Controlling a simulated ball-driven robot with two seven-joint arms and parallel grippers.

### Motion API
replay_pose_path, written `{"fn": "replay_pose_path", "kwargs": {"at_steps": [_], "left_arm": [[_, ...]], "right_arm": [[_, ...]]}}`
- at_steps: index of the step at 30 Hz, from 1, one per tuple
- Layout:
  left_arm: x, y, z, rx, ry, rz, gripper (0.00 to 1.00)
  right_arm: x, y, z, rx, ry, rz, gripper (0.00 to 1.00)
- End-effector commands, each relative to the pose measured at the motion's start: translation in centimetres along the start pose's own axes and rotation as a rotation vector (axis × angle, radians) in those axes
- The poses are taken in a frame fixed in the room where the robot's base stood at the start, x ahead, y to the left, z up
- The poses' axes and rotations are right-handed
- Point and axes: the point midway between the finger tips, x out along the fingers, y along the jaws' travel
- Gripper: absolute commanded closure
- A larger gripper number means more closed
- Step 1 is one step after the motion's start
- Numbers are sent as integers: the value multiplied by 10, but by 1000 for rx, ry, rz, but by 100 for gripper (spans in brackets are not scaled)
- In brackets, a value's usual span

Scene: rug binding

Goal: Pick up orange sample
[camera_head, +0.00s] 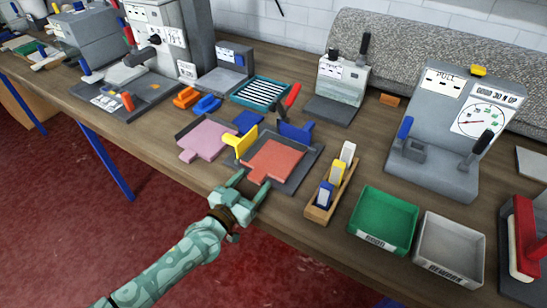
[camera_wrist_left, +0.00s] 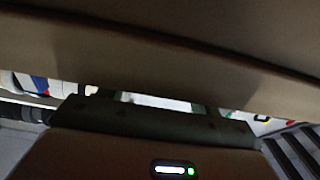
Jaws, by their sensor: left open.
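The orange sample (camera_head: 276,158), a flat salmon-orange piece with a small tab at its front left, lies on a dark grey tray (camera_head: 296,179) near the table's front edge. My left gripper (camera_head: 251,184) is open at the front of this tray, its fingertips close to the sample's tab. I cannot tell whether they touch it. The gripper looks empty. In the left wrist view, brown surfaces fill most of the picture, and the sample cannot be made out. My right gripper is not in view.
A pink sample (camera_head: 204,139) lies on a tray to the left. A yellow upright piece (camera_head: 241,140) and a blue one (camera_head: 295,132) stand by the orange sample. A wooden block holder (camera_head: 320,213), green bin (camera_head: 384,219) and grey bin (camera_head: 448,250) stand to the right.

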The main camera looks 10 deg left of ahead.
Motion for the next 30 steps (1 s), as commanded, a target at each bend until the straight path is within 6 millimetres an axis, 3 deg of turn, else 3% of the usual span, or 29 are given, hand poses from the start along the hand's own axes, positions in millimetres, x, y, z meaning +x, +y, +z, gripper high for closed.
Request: {"fn": "replay_pose_path", "kwargs": {"at_steps": [3,8,11,20,26,30], "left_arm": [[0,0,0,0,0,0,39],[-1,0,0,0,0,0,84],[0,0,0,-1,1,0,90],[-1,0,-6,-1,1,0,90],[0,0,-37,-1,5,0,90],[-19,7,-62,-3,3,-1,90]], "right_arm": [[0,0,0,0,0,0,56],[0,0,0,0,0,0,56],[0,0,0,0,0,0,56],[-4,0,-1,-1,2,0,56],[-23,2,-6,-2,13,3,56],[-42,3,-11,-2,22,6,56]]}}
